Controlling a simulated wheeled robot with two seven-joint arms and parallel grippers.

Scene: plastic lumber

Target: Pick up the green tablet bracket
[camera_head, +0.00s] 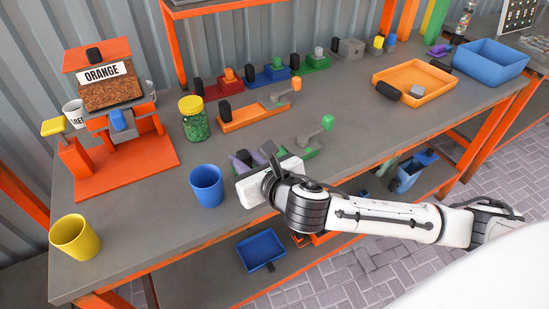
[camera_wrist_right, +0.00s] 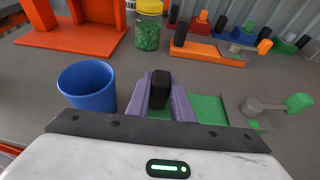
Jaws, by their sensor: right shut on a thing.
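The green tablet bracket (camera_wrist_right: 208,110) has a flat green base, a black block at its left end and a grey arm with a green knob at its right end. In the head view, its right part (camera_head: 313,143) shows beyond my right wrist, and the rest is largely hidden. My right gripper (camera_wrist_right: 165,98) has its purple fingers either side of the black block and is shut on it. In the head view my right gripper (camera_head: 246,160) is low over the front of the bench. I cannot tell whether the base touches the bench. My left gripper is out of view.
A blue cup (camera_head: 207,186) stands close left of my right gripper. A yellow cup (camera_head: 75,237) is at the bench's left front. A green-filled jar (camera_head: 194,119) and an orange bracket (camera_head: 250,116) lie behind. An orange tray (camera_head: 415,74) and blue bin (camera_head: 490,60) are right.

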